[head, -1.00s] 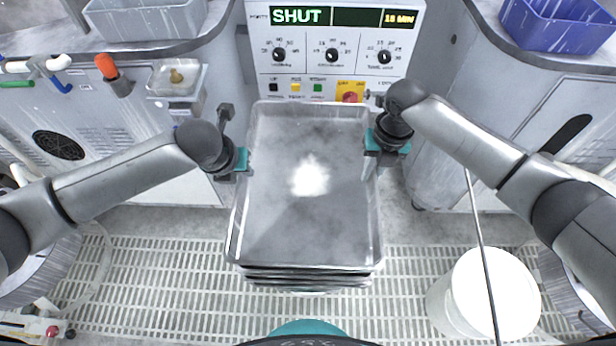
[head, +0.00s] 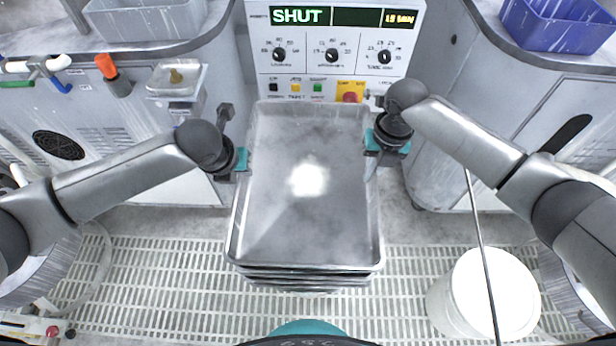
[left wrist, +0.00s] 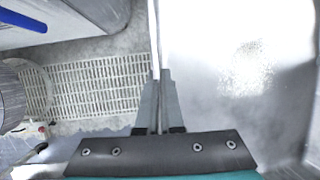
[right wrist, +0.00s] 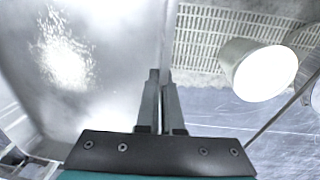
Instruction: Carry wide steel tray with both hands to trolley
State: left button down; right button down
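The wide steel tray (head: 300,215) is a shallow grey rectangle with a raised rim, held level in the middle of the head view. It looks empty, with a bright glare spot. My left gripper (head: 243,160) is at its left rim; in the left wrist view its fingers (left wrist: 160,100) are closed on the rim. My right gripper (head: 372,158) is at the right rim; in the right wrist view its fingers (right wrist: 161,100) are closed on that rim. Stacked edges show beneath the tray's near side. I cannot pick out the trolley.
A control panel (head: 333,50) reading SHUT stands beyond the tray. A white bucket (head: 485,295) is on the floor at the lower right. Grey cabinets flank both sides, with a grey bin (head: 145,20) and a blue bin (head: 560,25) on top. Perforated floor grating (head: 160,265) lies nearer me.

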pick_arm(q)
jog(key=shift+w+r, duration=0.15)
pick_arm(e)
jog(key=shift+w+r, duration=0.1)
dwell(0.4)
pick_arm(q)
jog(key=shift+r, duration=0.1)
pick_arm(e)
jog(key=shift+r, duration=0.1)
